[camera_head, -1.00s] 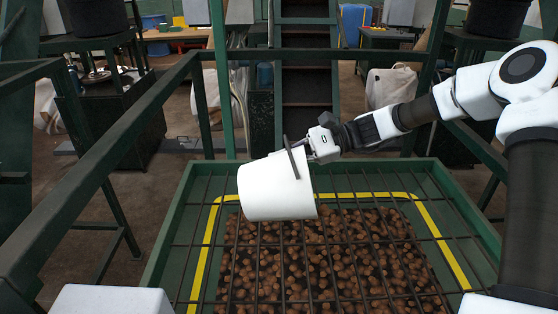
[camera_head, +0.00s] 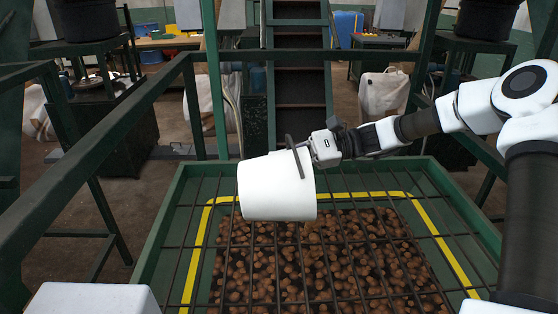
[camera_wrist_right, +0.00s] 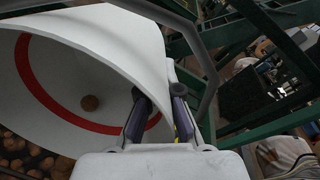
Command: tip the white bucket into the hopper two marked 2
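The white bucket (camera_head: 275,188) is tipped on its side above the hopper (camera_head: 160,225), over its dark grate. In the right wrist view the bucket (camera_wrist_right: 110,45) shows a red band inside and one brown lump (camera_wrist_right: 90,102) on its inner wall. My right gripper (camera_head: 318,150) is shut on the bucket's rim at its upper right. Its two fingers (camera_wrist_right: 160,112) sit either side of the bucket wall. Many brown lumps (camera_head: 350,255) lie below the grate. No number shows on the hopper. My left gripper is out of view.
A yellow line (camera_head: 203,240) runs around the lumps inside the hopper. A green railing (camera_head: 110,127) stands at the left. A dark stepped conveyor or stair (camera_head: 300,85) rises behind the hopper. A pale sack (camera_head: 383,95) stands on the floor at the back right.

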